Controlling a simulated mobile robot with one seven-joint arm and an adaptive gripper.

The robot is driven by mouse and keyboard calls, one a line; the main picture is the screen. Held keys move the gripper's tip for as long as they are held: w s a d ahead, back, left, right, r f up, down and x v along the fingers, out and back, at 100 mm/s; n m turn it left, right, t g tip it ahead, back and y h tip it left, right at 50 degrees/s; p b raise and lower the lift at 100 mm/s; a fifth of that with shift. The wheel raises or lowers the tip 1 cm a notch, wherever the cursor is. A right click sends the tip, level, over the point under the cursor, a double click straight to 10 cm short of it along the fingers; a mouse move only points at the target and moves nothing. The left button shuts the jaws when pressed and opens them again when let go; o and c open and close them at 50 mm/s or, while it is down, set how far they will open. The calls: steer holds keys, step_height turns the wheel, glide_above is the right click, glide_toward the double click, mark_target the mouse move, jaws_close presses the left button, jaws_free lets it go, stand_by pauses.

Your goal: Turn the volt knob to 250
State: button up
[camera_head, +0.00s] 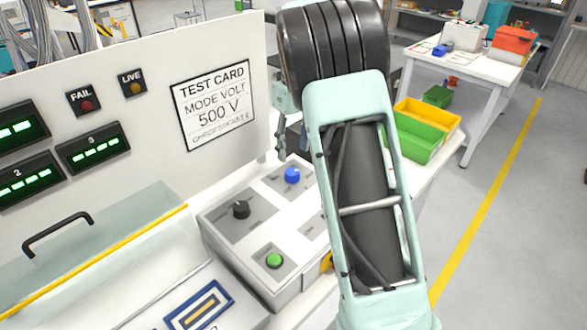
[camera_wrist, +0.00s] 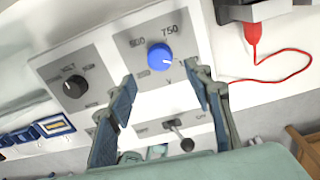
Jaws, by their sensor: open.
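The blue knob (camera_head: 292,175) sits on the sloped control box (camera_head: 225,235), at its upper right. In the wrist view the blue knob (camera_wrist: 160,57) shows a white pointer mark; the printing around it reads about 500 and 750, with a V below, partly unclear. My gripper (camera_head: 281,135) is open and empty above the box, its far parts hidden by my arm. In the wrist view my gripper (camera_wrist: 160,80) has one finger on each side, with the blue knob ahead between the tips, apparently apart from both. The test card (camera_head: 213,103) reads MODE VOLT 500 V.
A black knob (camera_head: 240,210) and a green button (camera_head: 275,260) share the box. A lever switch (camera_wrist: 180,135) lies below the blue knob in the wrist view. A red probe (camera_wrist: 253,33) with its cable lies right. Green and yellow bins (camera_head: 415,140) stand behind my arm.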

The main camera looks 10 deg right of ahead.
mark_target(292, 171)
step_height(292, 171, down, 8)
steer(key=shift+a+r, duration=0.1)
steer(key=shift+a, duration=0.05)
steer(key=shift+c, duration=0.4)
steer(key=c, duration=1.1)
